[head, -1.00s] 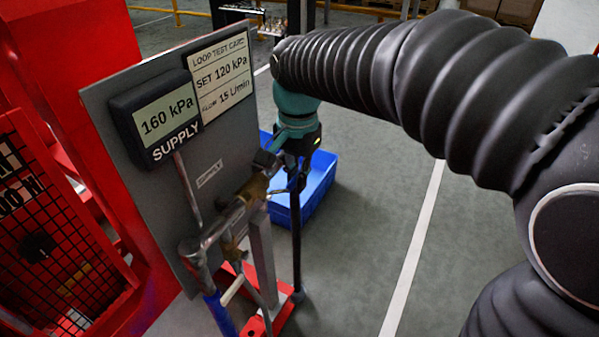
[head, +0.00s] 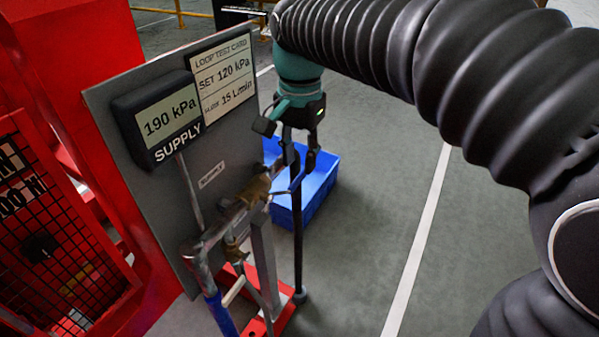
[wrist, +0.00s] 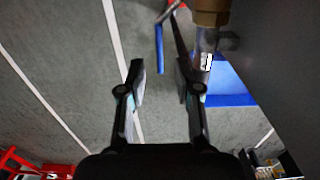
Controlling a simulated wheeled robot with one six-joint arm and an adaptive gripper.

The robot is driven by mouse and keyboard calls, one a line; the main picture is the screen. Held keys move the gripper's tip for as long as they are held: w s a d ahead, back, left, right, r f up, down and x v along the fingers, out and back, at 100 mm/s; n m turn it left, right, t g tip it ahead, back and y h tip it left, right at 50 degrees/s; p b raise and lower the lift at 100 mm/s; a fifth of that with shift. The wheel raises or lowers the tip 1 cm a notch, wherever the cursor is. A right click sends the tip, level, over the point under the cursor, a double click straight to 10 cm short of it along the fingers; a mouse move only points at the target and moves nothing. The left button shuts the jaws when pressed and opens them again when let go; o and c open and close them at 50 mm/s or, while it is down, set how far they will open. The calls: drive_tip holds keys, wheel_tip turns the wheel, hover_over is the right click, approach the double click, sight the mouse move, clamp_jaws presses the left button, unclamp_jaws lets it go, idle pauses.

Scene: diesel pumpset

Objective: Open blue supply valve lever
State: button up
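The blue lever (wrist: 159,48) shows in the wrist view as a thin bar ahead of my fingertips, between their lines. The brass supply valve (head: 257,190) sits on the pipe in front of the grey panel in the head view; its brass body (wrist: 210,10) also shows at the top of the wrist view. My gripper (head: 299,160) is just above and right of the valve, fingers pointing down. In the wrist view my gripper (wrist: 160,72) is open, with nothing held between the fingers. Contact with the lever cannot be made out.
The SUPPLY display (head: 170,124) reads 190 kPa; the test card (head: 222,80) says SET 120 kPa, 15 L/min. A second brass valve (head: 235,252) with a pale handle is lower down. A blue bin (head: 322,185) stands behind. Floor to the right is clear.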

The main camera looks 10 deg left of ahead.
sight(300, 174)
wheel_tip(300, 174, up, 6)
idle(0.4)
drive_tip(key=shift+w+r, duration=0.1)
